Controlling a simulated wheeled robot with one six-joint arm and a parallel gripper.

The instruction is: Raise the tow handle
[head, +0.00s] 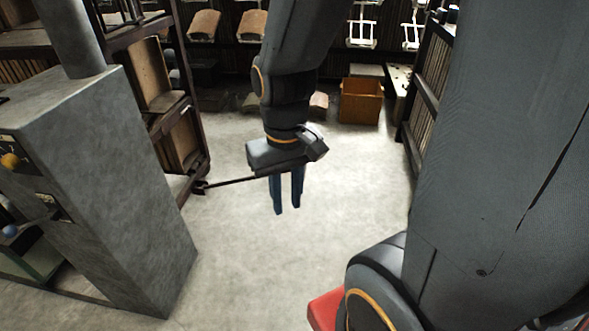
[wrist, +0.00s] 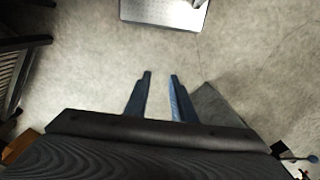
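A thin dark rod with a dark knob-like end (head: 200,188) lies near the foot of the left wooden rack in the head view; it looks like the tow handle. It runs right toward my gripper's palm, where its other end is hidden; I cannot tell whether it touches. My gripper (head: 287,205) points down over bare floor, right of the knob-like end. Its two blue fingers also show in the wrist view (wrist: 160,85), parted with only floor between them. I cannot make out the rod in the wrist view.
A grey machine cabinet (head: 110,175) with yellow and blue ball levers stands at the left. Dark wooden racks stand behind it (head: 150,75) and at the right (head: 428,75). A wooden crate (head: 361,101) sits at the back. The floor between is clear.

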